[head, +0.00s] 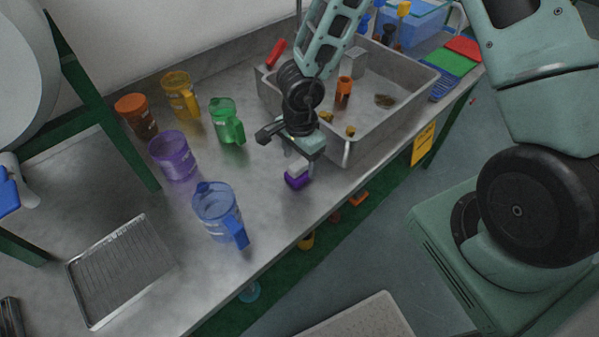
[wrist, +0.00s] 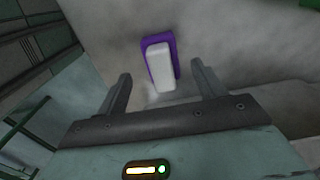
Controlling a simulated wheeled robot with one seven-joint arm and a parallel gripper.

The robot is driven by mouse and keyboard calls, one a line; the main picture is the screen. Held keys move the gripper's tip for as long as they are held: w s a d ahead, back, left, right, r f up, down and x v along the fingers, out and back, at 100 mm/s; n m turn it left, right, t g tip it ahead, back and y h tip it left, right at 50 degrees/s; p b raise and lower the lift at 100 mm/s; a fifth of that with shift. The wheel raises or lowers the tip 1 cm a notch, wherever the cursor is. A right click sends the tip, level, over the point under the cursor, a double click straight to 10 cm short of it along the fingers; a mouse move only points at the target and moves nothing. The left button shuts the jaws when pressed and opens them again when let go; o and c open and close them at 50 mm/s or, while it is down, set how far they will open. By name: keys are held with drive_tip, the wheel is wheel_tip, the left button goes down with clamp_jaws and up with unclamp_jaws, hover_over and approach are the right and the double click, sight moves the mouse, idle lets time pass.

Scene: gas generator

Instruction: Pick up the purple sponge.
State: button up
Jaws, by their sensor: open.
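The purple sponge (head: 297,180) lies on the metal counter (head: 270,215), near its front edge and in front of the sink basin. In the wrist view the sponge (wrist: 160,60) shows a white block-shaped top with a purple border, lying between and just beyond the fingertips. My gripper (head: 300,170) is directly above the sponge in the head view and partly covers it. In the wrist view my gripper (wrist: 162,82) has its two fingers spread wide, one on each side of the sponge, with nothing held. I cannot tell whether the fingers reach down beside it.
The sink basin (head: 372,130) stands close behind my gripper. A ridged tray (head: 120,268) lies at the lower left.

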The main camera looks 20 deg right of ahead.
sight(300, 163)
wheel_tip(300, 163, down, 4)
drive_tip(key=shift+w+f+b, duration=0.1)
drive_tip(key=shift+w+b, duration=0.05)
drive_tip(key=shift+b, duration=0.3)
drive_tip(key=c, duration=1.1)
drive_tip(key=shift+o, duration=0.2)
wheel_tip(300, 163, up, 10)
drive_tip(key=p, duration=0.3)
